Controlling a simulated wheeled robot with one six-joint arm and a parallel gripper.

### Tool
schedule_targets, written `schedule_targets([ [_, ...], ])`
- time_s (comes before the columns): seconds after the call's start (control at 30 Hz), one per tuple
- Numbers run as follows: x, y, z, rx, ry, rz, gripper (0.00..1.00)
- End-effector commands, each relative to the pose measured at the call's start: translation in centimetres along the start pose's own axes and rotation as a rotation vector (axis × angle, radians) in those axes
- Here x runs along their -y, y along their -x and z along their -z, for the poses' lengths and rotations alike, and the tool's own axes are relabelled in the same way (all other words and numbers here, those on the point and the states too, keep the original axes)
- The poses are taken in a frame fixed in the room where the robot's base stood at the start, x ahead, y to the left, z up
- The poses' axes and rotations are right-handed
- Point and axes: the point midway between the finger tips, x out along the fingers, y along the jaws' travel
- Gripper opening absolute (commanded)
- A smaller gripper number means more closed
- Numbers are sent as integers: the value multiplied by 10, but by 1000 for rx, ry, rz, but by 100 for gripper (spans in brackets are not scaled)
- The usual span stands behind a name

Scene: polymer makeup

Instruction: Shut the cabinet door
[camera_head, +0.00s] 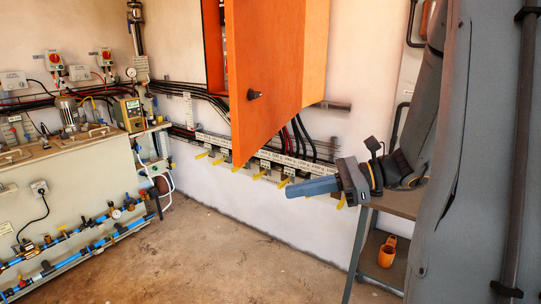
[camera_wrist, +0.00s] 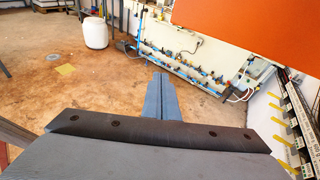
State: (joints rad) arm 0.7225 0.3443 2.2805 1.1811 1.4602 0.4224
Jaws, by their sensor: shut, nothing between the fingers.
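The orange cabinet door (camera_head: 265,75) stands open in the head view, swung out from the orange cabinet (camera_head: 213,45) on the wall. A dark round knob (camera_head: 254,94) sits on the door's face. Behind it, part of the cabinet's opening shows at the left; the rest is hidden by the door. My gripper (camera_head: 288,189) is below and to the right of the door, apart from it, with its blue-grey fingers together and empty, pointing left. In the wrist view the closed fingers (camera_wrist: 161,97) point ahead, and the orange door (camera_wrist: 250,30) fills the upper right.
A row of labelled boxes with yellow handles (camera_head: 240,150) and cables runs along the wall below the door. A bench with machines (camera_head: 75,160) and blue pipes stands at left. A table (camera_head: 395,200) with an orange mug (camera_head: 387,252) below is at right. Middle floor (camera_head: 230,240) is clear.

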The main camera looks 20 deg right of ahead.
Motion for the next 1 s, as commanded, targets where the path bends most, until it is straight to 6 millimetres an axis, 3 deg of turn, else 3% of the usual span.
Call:
schedule_targets([
  [0.03,20,19,-6,73,-41,78,0],
  [0.1,39,41,-16,160,-77,158,0],
  [0.2,56,63,-26,239,-100,227,0],
  [0.33,64,70,-31,278,-111,258,0],
  [0.47,67,56,-37,280,-110,255,0],
  [1.0,93,-37,-62,276,-111,253,0],
])
